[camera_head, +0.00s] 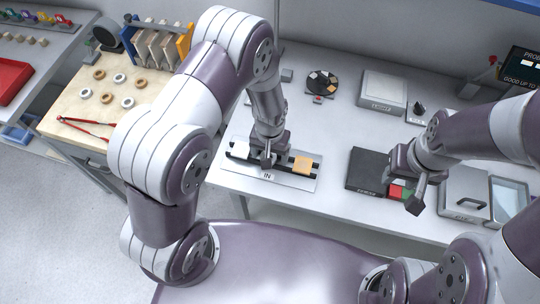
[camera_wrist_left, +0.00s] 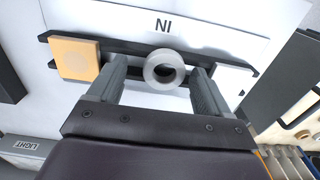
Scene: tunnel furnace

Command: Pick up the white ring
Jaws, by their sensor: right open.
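A pale grey-white ring (camera_wrist_left: 164,70) shows in the left wrist view at the IN tray (camera_wrist_left: 110,14), between two blocks on its dark rails. My left gripper (camera_wrist_left: 160,76) is open around the ring, with a gap to each finger. In the head view my left gripper (camera_head: 267,158) is low over the tray (camera_head: 290,182) and hides the ring. Other white rings (camera_head: 118,78) lie on the wooden table at the left. My right gripper (camera_head: 412,190) is open above the bench, by a dark box.
An orange block (camera_head: 302,166) and a white block (camera_head: 240,149) sit on the tray. The dark box (camera_head: 366,170) with red and green parts is at the right. A LIGHT box (camera_head: 382,91) and a round dark dish (camera_head: 322,82) stand farther back.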

